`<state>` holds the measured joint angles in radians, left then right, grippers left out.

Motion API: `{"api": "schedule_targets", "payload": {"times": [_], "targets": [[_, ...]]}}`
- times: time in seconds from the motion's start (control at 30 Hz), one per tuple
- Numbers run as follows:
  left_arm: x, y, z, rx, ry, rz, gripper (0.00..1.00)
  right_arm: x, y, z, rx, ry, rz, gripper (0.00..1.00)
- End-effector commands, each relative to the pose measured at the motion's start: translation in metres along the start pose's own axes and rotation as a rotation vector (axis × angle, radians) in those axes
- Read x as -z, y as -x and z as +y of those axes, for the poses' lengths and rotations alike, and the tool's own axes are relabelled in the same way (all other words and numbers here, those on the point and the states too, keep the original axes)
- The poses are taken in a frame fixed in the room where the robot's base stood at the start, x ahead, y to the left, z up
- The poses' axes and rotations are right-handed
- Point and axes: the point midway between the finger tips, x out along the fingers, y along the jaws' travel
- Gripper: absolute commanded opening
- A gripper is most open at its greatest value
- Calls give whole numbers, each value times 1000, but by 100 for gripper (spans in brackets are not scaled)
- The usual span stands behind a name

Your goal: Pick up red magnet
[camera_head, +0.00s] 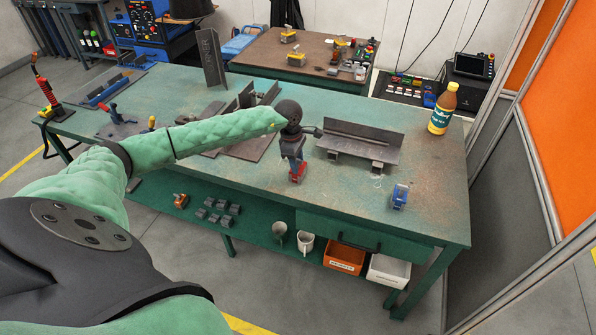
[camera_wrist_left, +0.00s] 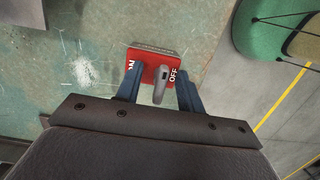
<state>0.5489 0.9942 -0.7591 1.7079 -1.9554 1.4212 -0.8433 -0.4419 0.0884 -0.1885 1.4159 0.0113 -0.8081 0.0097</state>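The red magnet (camera_head: 298,171) stands on the green worktable near its front edge, right below my left gripper (camera_head: 294,155). In the left wrist view the magnet (camera_wrist_left: 152,68) is a red block with ON and OFF labels, a grey lever and a grey far side. My left gripper (camera_wrist_left: 158,88) has its two blue fingers apart, one toward each side of the magnet, with the lever between them. The fingers partly cover the near corners, and I cannot tell whether they touch it. My right gripper is in neither view.
A steel angle piece (camera_head: 358,142) lies just right of the gripper. A blue clamp-like item (camera_head: 400,196) and a bottle (camera_head: 442,108) stand farther right on the worktable (camera_head: 440,205). Metal plates lie behind and left. Cups and bins sit on the shelf below.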

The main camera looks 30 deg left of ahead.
Motion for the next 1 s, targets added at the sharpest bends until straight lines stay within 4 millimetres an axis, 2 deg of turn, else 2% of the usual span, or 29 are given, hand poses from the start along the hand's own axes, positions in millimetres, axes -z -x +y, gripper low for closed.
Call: {"api": "schedule_targets", "payload": {"times": [0.07,0.2,0.27,1.0], "targets": [[0,0,0,0,0,0,38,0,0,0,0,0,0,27],[0,0,0,0,0,0,11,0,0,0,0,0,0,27],[0,0,0,0,0,0,0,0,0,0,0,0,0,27],[0,1,0,0,0,0,0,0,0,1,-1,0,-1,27]]}}
